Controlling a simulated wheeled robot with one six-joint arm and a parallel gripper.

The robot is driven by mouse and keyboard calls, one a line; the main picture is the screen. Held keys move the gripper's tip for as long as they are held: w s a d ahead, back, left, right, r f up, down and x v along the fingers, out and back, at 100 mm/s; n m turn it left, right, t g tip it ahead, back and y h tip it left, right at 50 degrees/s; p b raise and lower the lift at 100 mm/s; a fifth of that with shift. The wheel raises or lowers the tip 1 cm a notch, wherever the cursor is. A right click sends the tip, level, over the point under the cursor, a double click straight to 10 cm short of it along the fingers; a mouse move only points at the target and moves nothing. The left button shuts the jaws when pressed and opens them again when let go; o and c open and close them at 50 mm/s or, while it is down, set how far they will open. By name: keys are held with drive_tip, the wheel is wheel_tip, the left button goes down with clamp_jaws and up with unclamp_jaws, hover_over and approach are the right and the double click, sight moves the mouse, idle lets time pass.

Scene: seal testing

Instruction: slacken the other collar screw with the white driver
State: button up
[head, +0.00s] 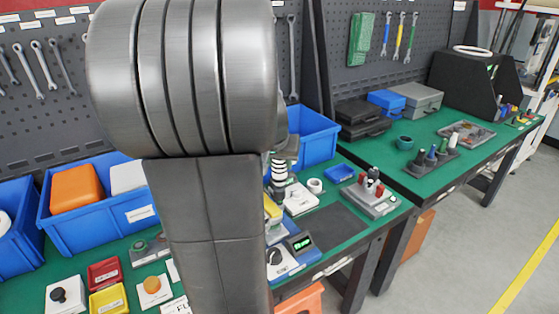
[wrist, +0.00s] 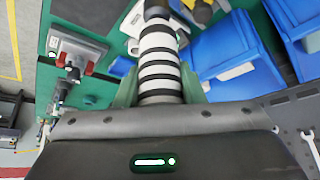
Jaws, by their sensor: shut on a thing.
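The white driver (wrist: 158,45) shows in the wrist view as a thick white handle with black bands. My gripper (wrist: 160,88) is shut on it, with one green finger on each side of the handle. In the head view the banded driver (head: 279,168) stands roughly upright just right of my arm, above a white fixture (head: 298,200) on the green bench. My arm hides much of the fixture and the gripper. The driver's tip, the collar and its screws cannot be made out, so I cannot tell whether the tip touches anything.
A blue device with a green display (head: 301,242) stands in front of the fixture. A grey block with red and black items (head: 373,193) is to its right. Blue bins (head: 315,138) stand behind. A dark mat (head: 340,226) is clear. A second bench (head: 470,160) stands right.

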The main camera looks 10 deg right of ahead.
drive_tip(key=shift+f+b, duration=0.95)
drive_tip(key=shift+f, duration=0.05)
idle(1.7)
drive_tip(key=shift+r, duration=0.1)
drive_tip(key=shift+r+p, duration=2.7)
drive_tip(key=shift+r, duration=0.95)
drive_tip(key=shift+w+f, duration=0.1)
